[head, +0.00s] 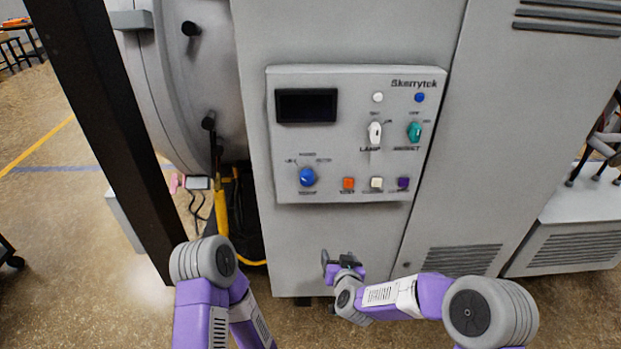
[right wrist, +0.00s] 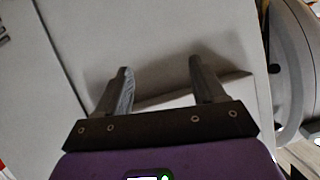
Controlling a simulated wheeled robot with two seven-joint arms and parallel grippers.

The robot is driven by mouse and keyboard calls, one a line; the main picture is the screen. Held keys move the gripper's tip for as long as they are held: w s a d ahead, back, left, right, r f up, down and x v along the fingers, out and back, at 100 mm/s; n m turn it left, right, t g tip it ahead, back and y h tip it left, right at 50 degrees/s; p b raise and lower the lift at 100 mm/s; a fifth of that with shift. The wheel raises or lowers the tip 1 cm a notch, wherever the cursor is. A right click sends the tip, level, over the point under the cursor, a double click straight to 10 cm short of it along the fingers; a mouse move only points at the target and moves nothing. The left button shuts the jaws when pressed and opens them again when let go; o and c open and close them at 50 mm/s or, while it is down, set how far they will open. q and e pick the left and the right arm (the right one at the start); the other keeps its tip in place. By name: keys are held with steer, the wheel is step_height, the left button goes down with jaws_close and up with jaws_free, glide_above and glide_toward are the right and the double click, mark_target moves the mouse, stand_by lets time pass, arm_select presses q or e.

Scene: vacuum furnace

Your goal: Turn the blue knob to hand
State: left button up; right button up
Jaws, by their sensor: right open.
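The blue knob (head: 308,177) is a round knob at the lower left of the light grey control panel (head: 345,182) in the head view. Small labels surround it, too blurred to read surely, and I cannot tell which one it points at. My right gripper (head: 334,260) is below the panel, lower than the knob and slightly right of it, apart from it. In the right wrist view the gripper (right wrist: 160,72) has its two fingers spread with nothing between them, in front of a plain grey surface. The knob is not seen in that view. My left arm shows, but its gripper does not.
The panel also bears a dark display (head: 306,105), a white lamp switch (head: 375,133), a green knob (head: 414,132), and orange (head: 348,184), white (head: 376,183) and purple (head: 403,183) buttons. A black post (head: 110,130) and the round furnace door (head: 200,80) stand left.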

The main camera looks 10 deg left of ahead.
mark_target(307, 181)
steer(key=w+a+r+t, duration=0.1)
steer(key=a+r+t, duration=0.3)
steer(key=r, duration=0.5)
steer(key=a+r+t, duration=0.1)
steer(key=a+r, duration=0.4)
steer(key=r, duration=0.5)
steer(key=shift+x, duration=4)
steer(key=c, duration=1)
